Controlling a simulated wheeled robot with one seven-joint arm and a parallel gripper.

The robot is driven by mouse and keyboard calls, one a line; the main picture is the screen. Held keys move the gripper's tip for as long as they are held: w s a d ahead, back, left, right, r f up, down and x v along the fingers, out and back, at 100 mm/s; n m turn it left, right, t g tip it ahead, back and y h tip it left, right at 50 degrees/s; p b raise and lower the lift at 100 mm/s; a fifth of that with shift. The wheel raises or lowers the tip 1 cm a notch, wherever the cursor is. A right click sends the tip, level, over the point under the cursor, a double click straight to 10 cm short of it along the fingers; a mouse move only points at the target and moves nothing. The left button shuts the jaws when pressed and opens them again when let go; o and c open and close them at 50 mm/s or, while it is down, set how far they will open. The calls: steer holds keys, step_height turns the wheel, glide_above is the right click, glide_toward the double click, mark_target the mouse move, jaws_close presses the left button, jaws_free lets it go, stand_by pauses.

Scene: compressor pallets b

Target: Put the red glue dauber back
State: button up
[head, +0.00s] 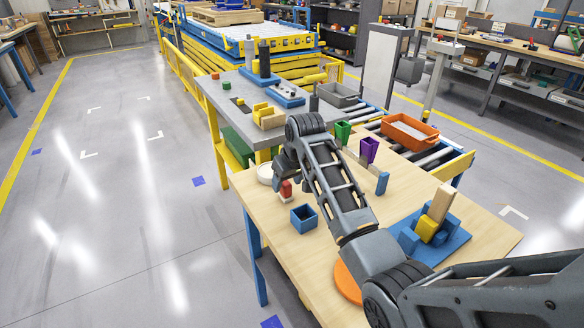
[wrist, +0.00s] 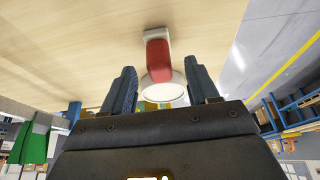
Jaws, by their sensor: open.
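The red glue dauber (head: 286,188) is near the left edge of the wooden table, with a pale lower end. In the wrist view the dauber (wrist: 158,62) shows its red body in line with the gap between my fingers. Its pale end (wrist: 155,34) points away from me. My gripper (wrist: 162,75) is open, with a gap on either side of the dauber; I see no contact. In the head view my gripper (head: 283,168) is partly hidden by my arm, right by the dauber. A white round dish (head: 264,172) lies just behind the dauber, also seen in the wrist view (wrist: 165,95).
A blue open box (head: 303,219) stands in front of the dauber. Green (head: 342,133) and purple (head: 368,149) cups and a blue block (head: 382,183) stand farther right. A blue tray (head: 452,243) holds blocks. An orange disc (head: 346,282) lies near my arm.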

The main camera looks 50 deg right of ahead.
steer(key=v, duration=0.8)
steer(key=shift+r, duration=0.2)
